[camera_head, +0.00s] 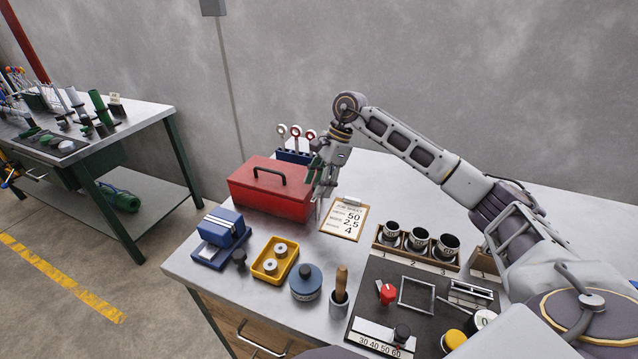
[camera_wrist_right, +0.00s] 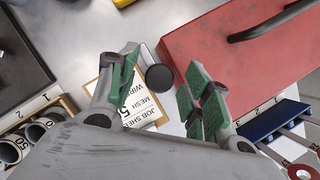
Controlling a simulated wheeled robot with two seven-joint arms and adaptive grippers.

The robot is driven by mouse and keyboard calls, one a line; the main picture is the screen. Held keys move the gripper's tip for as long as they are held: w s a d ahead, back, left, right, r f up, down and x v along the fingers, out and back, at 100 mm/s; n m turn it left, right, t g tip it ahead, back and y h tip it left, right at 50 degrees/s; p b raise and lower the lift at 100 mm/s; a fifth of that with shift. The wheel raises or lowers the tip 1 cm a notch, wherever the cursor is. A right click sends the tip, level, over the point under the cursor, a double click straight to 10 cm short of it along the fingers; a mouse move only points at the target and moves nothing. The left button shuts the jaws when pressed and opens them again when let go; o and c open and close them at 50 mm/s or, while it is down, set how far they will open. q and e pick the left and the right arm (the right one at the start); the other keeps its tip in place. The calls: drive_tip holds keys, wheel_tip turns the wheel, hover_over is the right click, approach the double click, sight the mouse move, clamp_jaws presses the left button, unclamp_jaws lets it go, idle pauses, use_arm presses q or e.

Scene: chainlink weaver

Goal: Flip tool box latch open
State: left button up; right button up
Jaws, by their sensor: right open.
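The red tool box (camera_head: 268,192) with a black handle (camera_head: 270,175) sits closed at the back left of the table. My right gripper (camera_head: 324,188) is at the box's right end, pointing down. In the right wrist view the gripper (camera_wrist_right: 163,92) is open, with green finger pads apart. The red box (camera_wrist_right: 240,60) lies beyond the right-hand finger. A dark round disc (camera_wrist_right: 160,77) on a grey body shows between the fingers; I cannot tell whether it is the latch. No latch can be made out clearly in the head view. My left gripper is not in view.
A job sheet clipboard (camera_head: 346,219) lies just right of the box. A blue rack (camera_head: 294,156) with ring-ended tools stands behind it. A yellow tray (camera_head: 275,261), a blue block (camera_head: 223,228) and a cup rack (camera_head: 416,249) stand nearer. The table's back middle is clear.

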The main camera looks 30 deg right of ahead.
drive_tip(key=v, duration=1.2)
drive_tip(key=shift+f, duration=0.1)
idle(0.7)
